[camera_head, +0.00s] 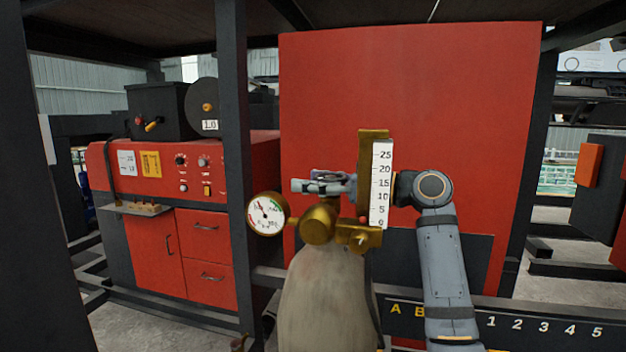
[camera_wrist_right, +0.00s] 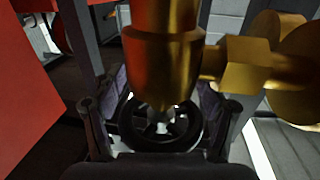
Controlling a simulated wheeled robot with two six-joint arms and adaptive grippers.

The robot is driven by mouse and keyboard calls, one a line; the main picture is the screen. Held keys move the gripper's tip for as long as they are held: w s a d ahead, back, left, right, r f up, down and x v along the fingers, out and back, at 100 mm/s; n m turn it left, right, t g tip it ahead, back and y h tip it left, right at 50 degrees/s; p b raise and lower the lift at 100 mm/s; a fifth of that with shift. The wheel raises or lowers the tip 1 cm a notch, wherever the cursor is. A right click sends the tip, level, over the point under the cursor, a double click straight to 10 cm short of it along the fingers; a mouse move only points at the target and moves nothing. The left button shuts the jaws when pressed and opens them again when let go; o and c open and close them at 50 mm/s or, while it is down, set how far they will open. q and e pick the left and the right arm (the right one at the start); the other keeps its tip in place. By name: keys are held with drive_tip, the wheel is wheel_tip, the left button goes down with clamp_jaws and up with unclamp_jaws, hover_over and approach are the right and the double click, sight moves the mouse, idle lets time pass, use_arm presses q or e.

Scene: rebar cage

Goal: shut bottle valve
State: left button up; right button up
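A pale gas bottle (camera_head: 325,300) stands upright in front, with a brass regulator (camera_head: 318,226) at its top. The bottle valve's dark, round handwheel shows in the right wrist view (camera_wrist_right: 160,128), below a brass body (camera_wrist_right: 165,50). My right arm comes in from the right and reaches behind the flow meter (camera_head: 381,185). My right gripper (camera_head: 322,184) is at the valve above the regulator. In the right wrist view its fingers stand on both sides of the handwheel (camera_wrist_right: 160,132); I cannot tell whether they press on it. My left gripper is not in view.
A round pressure gauge (camera_head: 266,214) sticks out left of the regulator. A large red panel (camera_head: 460,110) stands behind. A dark post (camera_head: 232,150) and a red cabinet (camera_head: 205,240) are at the left. A dark rail with numbers (camera_head: 545,327) crosses at the lower right.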

drive_tip(key=shift+a, duration=0.15)
drive_tip(key=c, duration=1)
drive_tip(key=shift+c, duration=0.3)
